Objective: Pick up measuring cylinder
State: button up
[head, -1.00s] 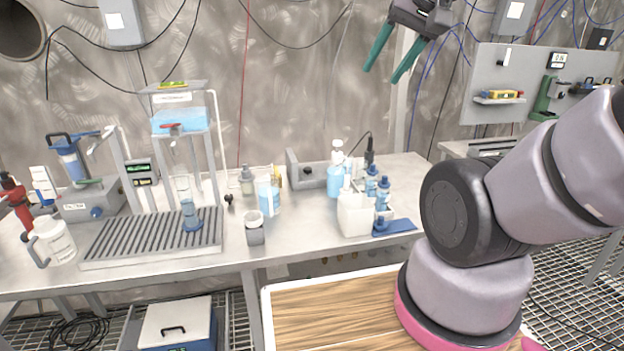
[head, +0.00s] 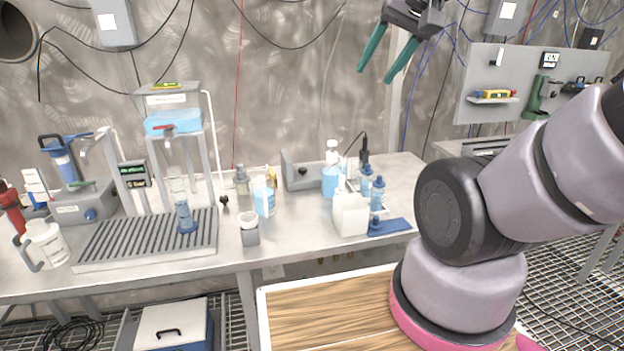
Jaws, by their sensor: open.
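The measuring cylinder (head: 182,205) is a clear, narrow upright vessel with a blue base. It stands on the ribbed drain tray (head: 110,258) at the left of the steel bench, below the tap of the stand holding a blue water tank (head: 174,122). My gripper (head: 387,77) hangs high at the top of the view, right of centre. Its two green fingers are spread apart with nothing between them. It is far above the bench and well to the right of the cylinder.
A grey cup (head: 249,229) stands just right of the tray. Several bottles and a white container (head: 350,215) fill the bench's middle and right. A white jug (head: 47,243) is left of the tray. The bench front between cup and white container is clear.

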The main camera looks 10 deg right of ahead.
aim_at(187, 224)
jog(key=j+u, duration=0.2)
jog(key=u, duration=0.2)
jog(key=j+u, duration=0.2)
jog(key=u, duration=0.2)
jog(key=j+u, duration=0.2)
jog(key=u, duration=0.2)
jog(key=k, duration=0.05)
